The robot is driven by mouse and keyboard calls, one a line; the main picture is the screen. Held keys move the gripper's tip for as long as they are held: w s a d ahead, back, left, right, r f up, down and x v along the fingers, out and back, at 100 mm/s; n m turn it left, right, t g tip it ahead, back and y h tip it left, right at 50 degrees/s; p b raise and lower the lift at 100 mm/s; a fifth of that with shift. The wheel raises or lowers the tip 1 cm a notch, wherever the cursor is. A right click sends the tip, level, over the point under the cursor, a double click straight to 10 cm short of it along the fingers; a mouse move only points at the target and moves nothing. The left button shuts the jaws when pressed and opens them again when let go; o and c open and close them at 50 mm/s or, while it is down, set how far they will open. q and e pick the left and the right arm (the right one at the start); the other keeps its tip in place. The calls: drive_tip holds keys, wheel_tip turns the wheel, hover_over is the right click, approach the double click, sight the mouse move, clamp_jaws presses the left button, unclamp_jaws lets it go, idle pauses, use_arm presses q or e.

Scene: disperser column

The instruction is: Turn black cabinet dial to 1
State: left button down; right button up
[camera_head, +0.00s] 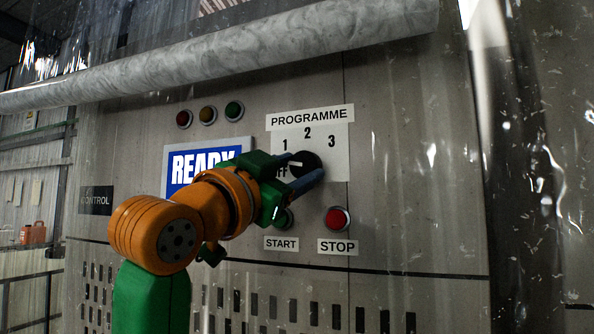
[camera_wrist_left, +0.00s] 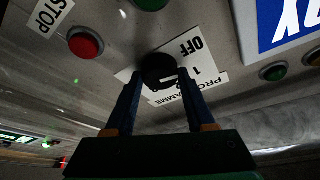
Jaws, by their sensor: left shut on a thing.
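The black dial (camera_head: 308,161) sits on a white plate marked OFF, 1, 2 and 3, below the PROGRAMME label (camera_head: 310,117). My left gripper (camera_head: 309,167) reaches in from the left, its two blue fingers on either side of the dial and shut on it. In the left wrist view the panel appears upside down, with the dial (camera_wrist_left: 157,68) between the fingertips. A pale mark shows on the dial there, but I cannot tell which number it points to. The fingers hide part of the plate. My right gripper is not in view.
A blue READY screen (camera_head: 203,165) is partly behind my arm. The red STOP button (camera_head: 337,218) and green START button (camera_head: 284,219) are just below the dial. Three indicator lamps (camera_head: 208,114) are above the screen. A clear plastic curtain roll (camera_head: 230,55) crosses above.

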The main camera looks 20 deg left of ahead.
use_arm(q)
drive_tip(key=m+g+h, duration=0.1)
drive_tip(key=m, duration=0.3)
drive_tip(key=shift+a+r, duration=0.1)
drive_tip(key=shift+a, duration=0.05)
drive_tip(key=shift+r+m+g+h, duration=0.1)
drive_tip(key=shift+m+g+h, duration=0.3)
drive_tip(key=shift+m, duration=0.65)
drive_tip(key=shift+m+g+h, duration=0.3)
drive_tip(key=shift+m+g, duration=0.1)
drive_tip(key=shift+m, duration=0.65)
drive_tip(key=shift+c, duration=1.2)
unclamp_jaws()
drive_tip(key=shift+s, duration=0.1)
